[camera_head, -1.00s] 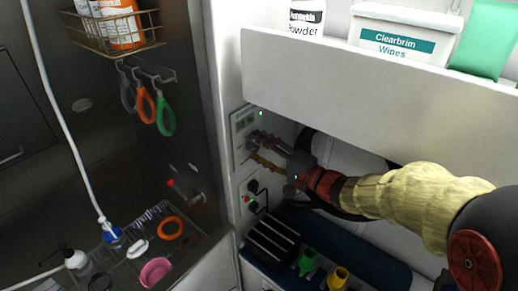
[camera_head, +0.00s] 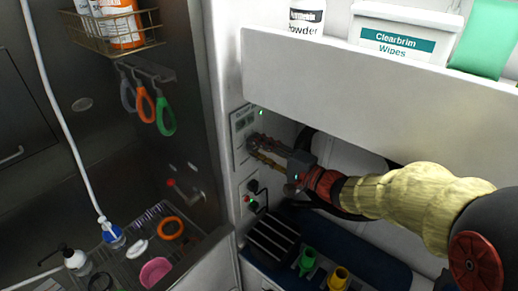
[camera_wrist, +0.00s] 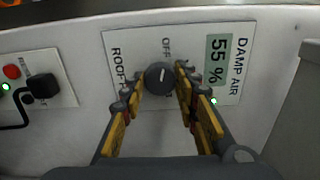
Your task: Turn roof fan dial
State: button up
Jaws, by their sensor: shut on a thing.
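The roof fan dial (camera_wrist: 160,78) is a dark round knob with a pale pointer line, on a white panel (camera_wrist: 120,48) with the letters "ROOF", "OFF" and a "DAMP AIR 55 %" readout (camera_wrist: 218,62). My gripper (camera_wrist: 160,82) has one finger on each side of the dial and is shut on it. In the head view my gripper (camera_head: 254,147) reaches the panel (camera_head: 242,124) on the wall, and its fingers hide the dial there. A green light glows on the panel.
A second panel (camera_wrist: 38,82) with a red button, a black plug and a cable sits beside the dial panel. A white shelf (camera_head: 370,95) with a wipes box (camera_head: 405,32) overhangs my arm. Below are a black slatted thing (camera_head: 272,240) and green and yellow cups.

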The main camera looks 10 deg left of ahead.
jog(key=m, duration=0.9)
jog(key=shift+b, duration=0.4)
jog(key=shift+m, duration=0.4)
jog(key=o, duration=1.2)
jog(key=shift+c, duration=0.2)
jog(key=v, duration=1.2)
